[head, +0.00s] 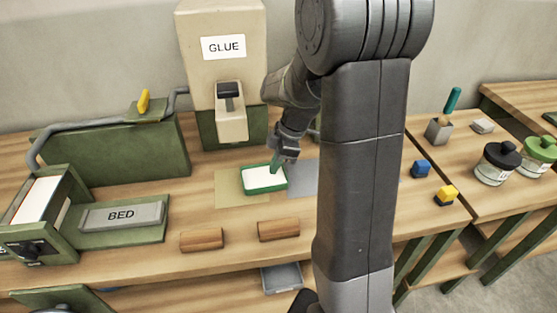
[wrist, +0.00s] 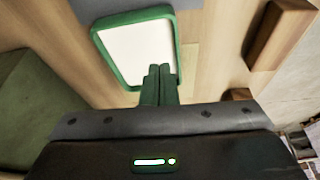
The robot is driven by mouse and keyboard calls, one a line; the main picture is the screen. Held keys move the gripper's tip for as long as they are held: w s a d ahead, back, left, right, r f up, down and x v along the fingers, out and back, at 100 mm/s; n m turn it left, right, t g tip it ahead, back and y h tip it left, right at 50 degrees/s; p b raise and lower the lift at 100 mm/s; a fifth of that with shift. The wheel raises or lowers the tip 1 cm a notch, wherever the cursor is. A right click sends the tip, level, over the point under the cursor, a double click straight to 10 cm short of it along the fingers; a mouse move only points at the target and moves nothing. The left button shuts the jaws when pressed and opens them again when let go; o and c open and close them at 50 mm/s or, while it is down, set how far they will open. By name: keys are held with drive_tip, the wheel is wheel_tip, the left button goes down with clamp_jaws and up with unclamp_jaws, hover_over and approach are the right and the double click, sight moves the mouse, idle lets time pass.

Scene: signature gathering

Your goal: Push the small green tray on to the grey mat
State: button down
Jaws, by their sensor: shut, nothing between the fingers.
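The small green tray (head: 264,190) has a white inside and lies on the table, with part of it over a tan mat (head: 229,195). The grey mat (head: 304,179) lies just to the right of the tray, partly hidden behind my arm. My gripper (head: 276,164) is shut and empty, its green fingertips at the tray's back right part in the head view. In the wrist view the tray (wrist: 140,48) fills the upper middle, and the shut fingertips (wrist: 160,72) overlap its near rim. I cannot tell whether they touch it.
Two wooden blocks (head: 202,240) (head: 279,230) lie in front of the tray. A glue dispenser (head: 222,75) stands behind it. A plate marked BED (head: 122,215) is at left.

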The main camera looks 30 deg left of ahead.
sight(284, 175)
drive_tip(key=x, duration=0.3)
drive_tip(key=shift+s+a+f, duration=0.1)
drive_tip(key=shift+s+f, duration=0.05)
drive_tip(key=shift+f, duration=0.25)
drive_tip(key=shift+f+p, duration=0.25)
drive_tip(key=shift+p, duration=0.2)
drive_tip(key=shift+w+d+p, duration=0.35)
drive_tip(key=shift+w+d, duration=0.8)
drive_tip(key=shift+d, duration=0.3)
drive_tip(key=w+d+b, duration=0.2)
drive_tip(key=d, duration=0.1)
drive_tip(key=w+d+b, duration=0.1)
drive_tip(key=w+d, duration=0.2)
drive_tip(key=d, duration=0.1)
drive_tip(key=w+d+b, duration=0.2)
drive_tip(key=w+d, duration=0.1)
drive_tip(key=shift+w+d+b, duration=0.2)
drive_tip(key=shift+d+b, duration=0.1)
drive_tip(key=shift+d, duration=0.05)
drive_tip(key=shift+r, duration=0.1)
